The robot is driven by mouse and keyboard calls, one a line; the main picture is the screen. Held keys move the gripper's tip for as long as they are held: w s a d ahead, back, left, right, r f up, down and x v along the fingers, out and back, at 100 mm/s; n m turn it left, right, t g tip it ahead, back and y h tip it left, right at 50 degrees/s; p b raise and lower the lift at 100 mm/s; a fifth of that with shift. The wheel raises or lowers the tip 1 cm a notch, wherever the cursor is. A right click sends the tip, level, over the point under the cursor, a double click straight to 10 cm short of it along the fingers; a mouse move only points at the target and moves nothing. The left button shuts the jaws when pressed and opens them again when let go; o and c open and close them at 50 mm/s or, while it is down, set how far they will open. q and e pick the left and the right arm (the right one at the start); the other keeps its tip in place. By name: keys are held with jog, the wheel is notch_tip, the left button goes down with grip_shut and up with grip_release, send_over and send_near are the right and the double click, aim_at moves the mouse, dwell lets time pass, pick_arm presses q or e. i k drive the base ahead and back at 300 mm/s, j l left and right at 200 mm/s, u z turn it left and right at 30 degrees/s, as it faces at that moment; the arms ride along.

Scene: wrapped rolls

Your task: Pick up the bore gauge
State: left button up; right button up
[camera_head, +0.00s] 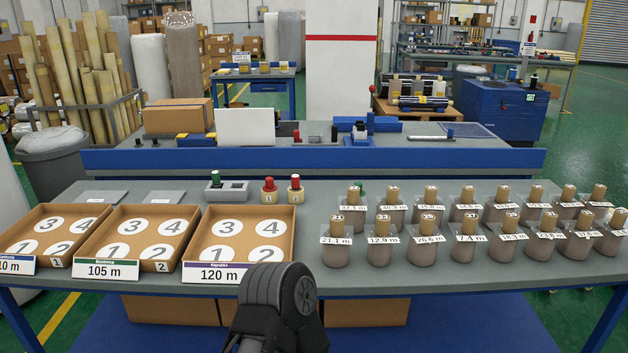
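I cannot tell for sure which object is the bore gauge. A grey block (233,192) stands at the back of the near table, with a green-topped piece (215,179) upright at its left end. Beside it on the right, two red-topped tan pieces (269,191) and (295,190) stand upright on the table, close together but apart. Something green shows partly hidden behind the back row of wrapped rolls. Neither of my grippers is in view. A dark ribbed part at the bottom centre appears to be my own body.
Three numbered cardboard trays (205,256) fill the table's left side, with length signs on their fronts. Two rows of labelled wrapped rolls (382,252) fill the right side. The table (318,215) is bare between them. A blue-edged bench (320,160) stands behind.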

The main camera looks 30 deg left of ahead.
aim_at(296, 187)
jog(key=u, duration=1.2)
